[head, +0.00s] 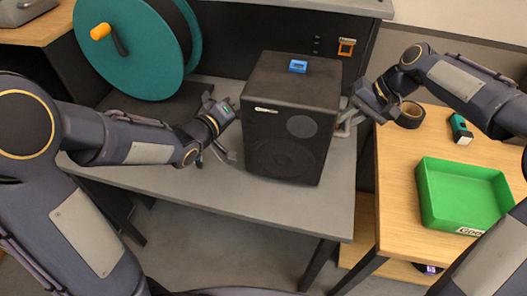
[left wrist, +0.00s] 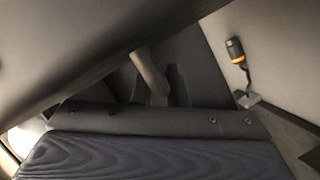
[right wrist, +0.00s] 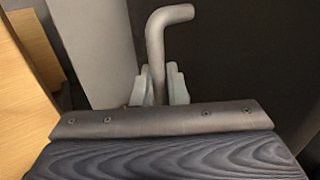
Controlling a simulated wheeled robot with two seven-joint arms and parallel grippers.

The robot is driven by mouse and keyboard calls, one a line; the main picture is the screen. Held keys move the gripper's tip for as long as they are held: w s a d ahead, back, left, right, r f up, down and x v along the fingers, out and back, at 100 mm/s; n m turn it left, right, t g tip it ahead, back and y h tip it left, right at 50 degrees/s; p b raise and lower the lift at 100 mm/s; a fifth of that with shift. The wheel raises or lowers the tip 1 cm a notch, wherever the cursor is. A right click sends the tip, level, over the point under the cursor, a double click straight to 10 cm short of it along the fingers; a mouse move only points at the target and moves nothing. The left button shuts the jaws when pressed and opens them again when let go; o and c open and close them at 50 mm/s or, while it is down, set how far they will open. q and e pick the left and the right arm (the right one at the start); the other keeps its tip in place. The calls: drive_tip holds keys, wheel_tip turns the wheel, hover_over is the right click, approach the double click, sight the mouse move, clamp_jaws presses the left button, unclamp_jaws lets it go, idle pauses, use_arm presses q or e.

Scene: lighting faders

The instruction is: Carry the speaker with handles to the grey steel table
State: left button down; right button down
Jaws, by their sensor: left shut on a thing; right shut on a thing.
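The black speaker (head: 290,110) is upright at the grey steel table (head: 215,190), over its right half. I cannot tell whether its base touches the top. A small blue item (head: 298,66) sits on the speaker. My left gripper (head: 232,108) is at the speaker's left side, shut on a handle that shows as a grey bar in the left wrist view (left wrist: 148,68). My right gripper (head: 352,108) is at its right side, shut on the other handle; in the right wrist view its fingers (right wrist: 160,85) close around the bent grey handle (right wrist: 156,45).
A teal cable reel (head: 130,45) with an orange knob stands on the left. On the right, a wooden table (head: 395,150) holds a green tray (head: 465,195), a roll of tape (head: 410,115) and a small green-black item (head: 460,130). The grey table's front left is clear.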

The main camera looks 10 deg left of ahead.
drive_tip(key=shift+w+d, duration=0.1)
